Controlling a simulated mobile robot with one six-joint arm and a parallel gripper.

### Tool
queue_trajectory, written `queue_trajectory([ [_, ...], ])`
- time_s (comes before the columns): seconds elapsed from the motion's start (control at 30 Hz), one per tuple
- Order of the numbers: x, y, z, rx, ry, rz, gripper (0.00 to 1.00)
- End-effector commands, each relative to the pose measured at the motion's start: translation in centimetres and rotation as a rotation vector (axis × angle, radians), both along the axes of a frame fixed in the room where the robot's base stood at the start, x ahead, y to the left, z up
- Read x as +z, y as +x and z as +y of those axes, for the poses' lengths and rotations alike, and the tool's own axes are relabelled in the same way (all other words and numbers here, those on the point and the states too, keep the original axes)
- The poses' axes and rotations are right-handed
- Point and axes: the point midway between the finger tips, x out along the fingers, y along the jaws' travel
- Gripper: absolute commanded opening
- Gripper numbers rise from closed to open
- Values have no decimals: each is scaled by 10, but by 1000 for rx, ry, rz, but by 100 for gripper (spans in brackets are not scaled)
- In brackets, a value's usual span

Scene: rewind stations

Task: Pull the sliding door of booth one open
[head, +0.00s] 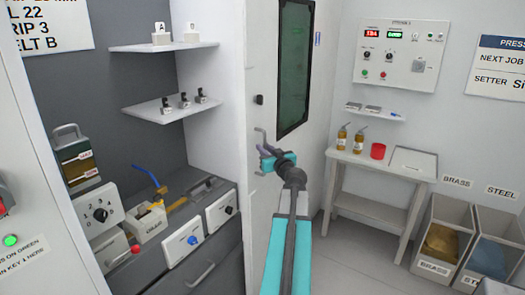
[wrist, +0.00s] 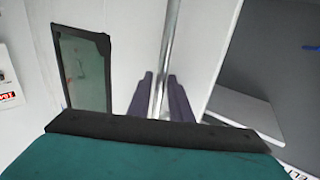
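The white sliding door (head: 262,205) has a tall dark green window (head: 294,68), which also shows in the wrist view (wrist: 83,68). A grey metal bar handle (head: 260,132) stands out from the door left of and below the window. My gripper (head: 265,156) is at this handle. In the wrist view the handle bar (wrist: 171,40) runs between the two purple fingers (wrist: 162,90). The fingers look apart, with narrow gaps beside the bar, so it does not look clamped. My wrist hides the lower part of the handle.
To the left are a workbench with control boxes (head: 188,242) and white shelves (head: 165,108). To the right are a small white table (head: 408,165), a wall control panel (head: 400,52) and bins (head: 443,235) marked brass and steel. Grey floor (head: 350,250) is free between.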

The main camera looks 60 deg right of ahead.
Motion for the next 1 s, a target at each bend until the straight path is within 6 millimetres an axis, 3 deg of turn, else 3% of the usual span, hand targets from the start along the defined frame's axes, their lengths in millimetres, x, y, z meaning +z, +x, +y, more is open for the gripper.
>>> queue_trajectory([
  [0.13,0,0,0,0,0,0,19],
  [0.27,0,0,0,0,0,0,0],
  [0.63,-2,0,-5,-1,-2,1,0],
  [1.0,-3,0,-37,-2,-3,-2,0],
])
